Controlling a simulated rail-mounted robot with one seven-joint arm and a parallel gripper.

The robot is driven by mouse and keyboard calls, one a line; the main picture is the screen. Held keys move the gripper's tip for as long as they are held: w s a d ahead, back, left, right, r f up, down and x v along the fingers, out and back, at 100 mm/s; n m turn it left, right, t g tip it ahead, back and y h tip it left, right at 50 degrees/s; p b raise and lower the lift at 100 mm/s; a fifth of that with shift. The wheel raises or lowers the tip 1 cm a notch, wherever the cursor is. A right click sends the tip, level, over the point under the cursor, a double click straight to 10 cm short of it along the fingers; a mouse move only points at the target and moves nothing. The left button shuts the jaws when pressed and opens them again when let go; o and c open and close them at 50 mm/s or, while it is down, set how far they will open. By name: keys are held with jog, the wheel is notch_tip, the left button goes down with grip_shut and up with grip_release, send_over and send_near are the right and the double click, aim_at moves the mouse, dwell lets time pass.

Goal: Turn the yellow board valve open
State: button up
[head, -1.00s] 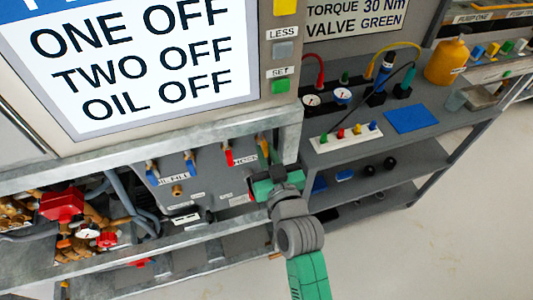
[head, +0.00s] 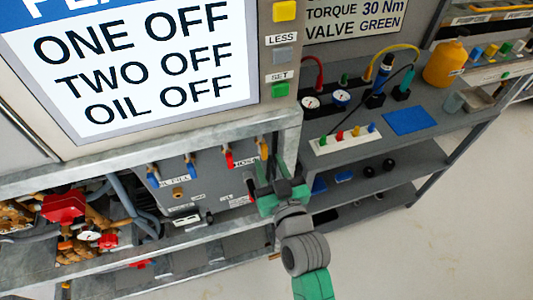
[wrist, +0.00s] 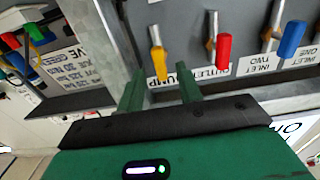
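The yellow board valve (head: 263,150) is at the right end of a row of lever valves on the grey board, under the metal shelf edge. In the wrist view its yellow lever (wrist: 159,58) hangs down from its pivot, slightly slanted, much like the red lever beside it. My gripper (head: 279,186) is just below and to the right of it in the head view. In the wrist view my gripper (wrist: 161,84) has its two green fingers apart, with nothing held. The lever's lower end shows between the fingertips; I cannot tell whether they touch it.
A red lever (wrist: 223,52) is close to the right of the yellow one in the wrist view, with a blue lever (wrist: 292,40) beyond. A metal shelf edge (head: 210,137) overhangs the board. A grey bench (head: 365,145) with gauges and cables stands to the right.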

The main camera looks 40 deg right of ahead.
jog(key=v, duration=0.4)
jog(key=shift+s+a+p, duration=0.2)
jog(key=shift+s+p, duration=0.1)
jog(key=shift+p, duration=0.05)
jog(key=w+a+r+n+t+y+p, duration=0.1)
jog(key=w+a+r+t, duration=0.2)
jog(key=r, duration=0.5)
jog(key=w+a+r+n+y+p, duration=0.1)
jog(key=w+a+r, duration=0.2)
jog(key=a+r, duration=0.35)
jog(key=s+a+r+n+t+y+p, duration=0.1)
jog(key=s+a+r+t+y, duration=0.1)
jog(key=a+r, duration=0.65)
jog(key=s+a+r+n+t+y+p, duration=0.1)
jog(key=s+a+r+t+y, duration=0.15)
jog(key=r, duration=1.15)
jog(key=s+a+r+n+t+y+p, duration=0.1)
jog(key=a+r+t+y, duration=0.1)
jog(key=a+r, duration=0.7)
notch_tip(320, 180, up, 39)
jog(key=d+p, duration=0.1)
jog(key=p, duration=3.6)
jog(key=shift+s+d+r, duration=0.2)
jog(key=shift+d, duration=0.1)
